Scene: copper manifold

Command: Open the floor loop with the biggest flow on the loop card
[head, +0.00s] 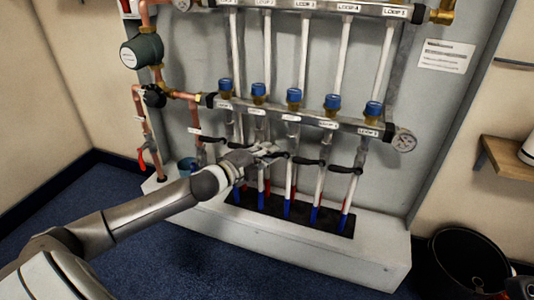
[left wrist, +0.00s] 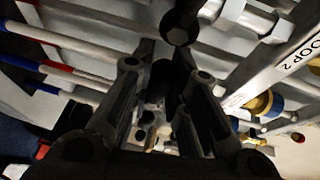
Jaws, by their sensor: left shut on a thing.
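The loop card (head: 446,56) is on the wall panel at right; its print is too small to read. Below the lower manifold bar (head: 315,118) hang the loop pipes with black valve levers, such as the loop 5 lever (head: 345,169) and loop 4 lever (head: 308,162), both lying across their pipes. My left gripper (head: 268,152) is among the levers left of centre, shut on a black lever that it largely hides. In the left wrist view, the fingers (left wrist: 160,85) close around dark parts, with a LOOP 2 label (left wrist: 298,52) nearby. My right gripper is not clearly seen.
A green pump (head: 142,51) and red-handled valve (head: 143,160) are at left. A black bucket (head: 468,262) and wooden shelf (head: 505,158) are at right. Blue floor is clear in front.

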